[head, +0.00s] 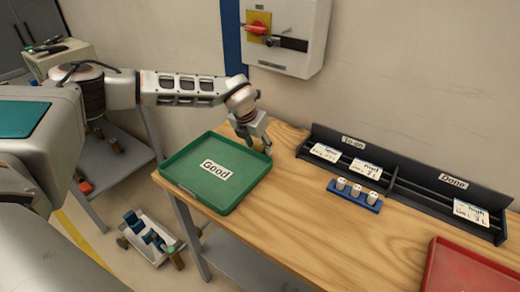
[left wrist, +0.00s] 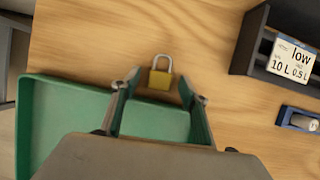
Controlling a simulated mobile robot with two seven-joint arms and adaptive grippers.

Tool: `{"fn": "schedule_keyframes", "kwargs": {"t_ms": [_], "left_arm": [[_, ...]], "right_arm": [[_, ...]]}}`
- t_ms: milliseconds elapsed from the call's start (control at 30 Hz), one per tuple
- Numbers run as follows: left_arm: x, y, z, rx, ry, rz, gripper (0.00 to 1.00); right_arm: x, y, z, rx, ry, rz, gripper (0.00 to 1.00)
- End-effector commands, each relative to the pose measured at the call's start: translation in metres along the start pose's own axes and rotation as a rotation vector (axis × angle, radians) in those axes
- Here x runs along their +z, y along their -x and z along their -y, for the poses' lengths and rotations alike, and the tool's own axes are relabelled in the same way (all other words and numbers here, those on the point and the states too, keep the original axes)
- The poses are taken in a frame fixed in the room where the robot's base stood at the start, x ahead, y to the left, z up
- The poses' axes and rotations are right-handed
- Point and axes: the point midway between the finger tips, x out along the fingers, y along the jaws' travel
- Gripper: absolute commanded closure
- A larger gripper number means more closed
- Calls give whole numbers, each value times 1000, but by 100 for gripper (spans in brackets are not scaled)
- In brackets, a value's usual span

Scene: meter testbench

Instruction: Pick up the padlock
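The padlock (left wrist: 160,80) has a yellow body and a silver shackle. In the left wrist view it lies on the wooden table just beyond the green tray (left wrist: 50,110), with its shackle pointing away from the gripper. My left gripper (head: 257,143) is open, with its fingers spread to either side of the padlock in the left wrist view. I cannot tell whether the fingers are down at its height. In the head view the gripper is low at the tray's back right corner, and I cannot make out the padlock there. My right gripper is not in view.
The green tray labelled "Good" (head: 230,200) sits at the table's left end. A black card rack (head: 405,185) stands along the wall, with a blue holder of white cylinders (head: 335,193) before it. A red tray (head: 470,270) is at the right. A switch box (head: 290,55) hangs above.

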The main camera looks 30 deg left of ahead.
Motion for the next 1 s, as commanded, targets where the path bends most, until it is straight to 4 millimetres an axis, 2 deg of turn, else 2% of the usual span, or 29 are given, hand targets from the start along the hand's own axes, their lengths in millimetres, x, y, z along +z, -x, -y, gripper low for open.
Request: {"fn": "schedule_keyframes", "kwargs": {"t_ms": [33,100,167,467,667,867,1000], "left_arm": [[0,0,0,0,0,0,66],[0,0,0,0,0,0,84],[0,0,0,0,0,0,98],[0,1,0,0,0,1,98],[4,9,0,0,1,2,98],[17,37,0,-1,0,5,98],[31,70,0,-1,2,6,98]], "right_arm": [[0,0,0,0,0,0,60],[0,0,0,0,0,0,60],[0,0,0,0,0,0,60],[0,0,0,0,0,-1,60],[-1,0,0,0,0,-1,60],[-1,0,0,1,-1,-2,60],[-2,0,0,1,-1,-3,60]]}}
